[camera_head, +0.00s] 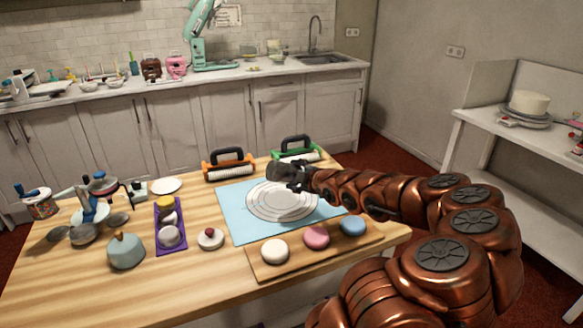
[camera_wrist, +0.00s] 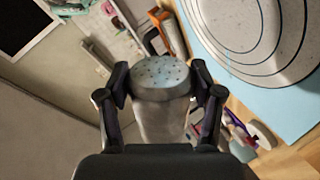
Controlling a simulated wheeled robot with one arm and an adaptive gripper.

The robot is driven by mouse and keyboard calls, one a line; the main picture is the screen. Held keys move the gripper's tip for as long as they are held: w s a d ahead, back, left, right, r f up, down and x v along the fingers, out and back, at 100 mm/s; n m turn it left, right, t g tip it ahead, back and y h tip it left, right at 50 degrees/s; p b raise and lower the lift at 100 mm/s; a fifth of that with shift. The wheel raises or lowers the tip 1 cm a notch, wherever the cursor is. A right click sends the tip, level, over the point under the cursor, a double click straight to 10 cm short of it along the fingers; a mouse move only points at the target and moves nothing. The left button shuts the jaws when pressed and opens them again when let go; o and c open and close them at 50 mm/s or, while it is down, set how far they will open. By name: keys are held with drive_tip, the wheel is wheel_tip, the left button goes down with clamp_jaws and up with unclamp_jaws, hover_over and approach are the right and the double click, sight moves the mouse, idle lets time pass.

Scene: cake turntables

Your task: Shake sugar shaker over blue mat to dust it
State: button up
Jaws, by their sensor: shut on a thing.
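My gripper (camera_head: 296,175) is shut on the sugar shaker (camera_head: 281,173), a grey metal cylinder. In the wrist view the shaker (camera_wrist: 160,105) sits between the two fingers, its speckled, perforated lid (camera_wrist: 161,73) facing away from the palm. In the head view it appears over the upper part of the blue mat (camera_head: 232,212); its exact height is unclear. The mat lies on the wooden table with a white ringed disc (camera_head: 281,203) on it. The mat (camera_wrist: 295,98) and disc (camera_wrist: 235,28) also show in the wrist view, at the right.
Orange (camera_head: 229,163) and green (camera_head: 297,149) handled rollers stand behind the mat. A wooden board (camera_head: 290,262) with white, pink and blue rounds lies in front.

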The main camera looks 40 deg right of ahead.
drive_tip(key=shift+w+d+p, duration=2.05)
drive_tip(key=shift+d+p, duration=0.65)
drive_tip(key=shift+p, duration=0.15)
drive_tip(key=w+a+p, duration=0.2)
drive_tip(key=w+p, duration=0.2)
drive_tip(key=w, duration=0.3)
drive_tip(key=shift+w, duration=0.4)
drive_tip(key=shift+a+f+n+b, duration=0.15)
drive_tip(key=shift+n+b, duration=0.15)
drive_tip(key=shift+b, duration=0.85)
drive_tip(key=h+b, duration=0.1)
drive_tip(key=b, duration=0.3)
drive_tip(key=shift+n+g, duration=0.3)
drive_tip(key=shift+n, duration=0.1)
drive_tip(key=r+n+h+b, duration=0.1)
drive_tip(key=n+b, duration=0.1)
drive_tip(key=b, duration=0.9)
drive_tip(key=shift+n+g+h+b, duration=0.3)
drive_tip(key=shift+n+h+b, duration=0.1)
drive_tip(key=shift+b, duration=0.5)
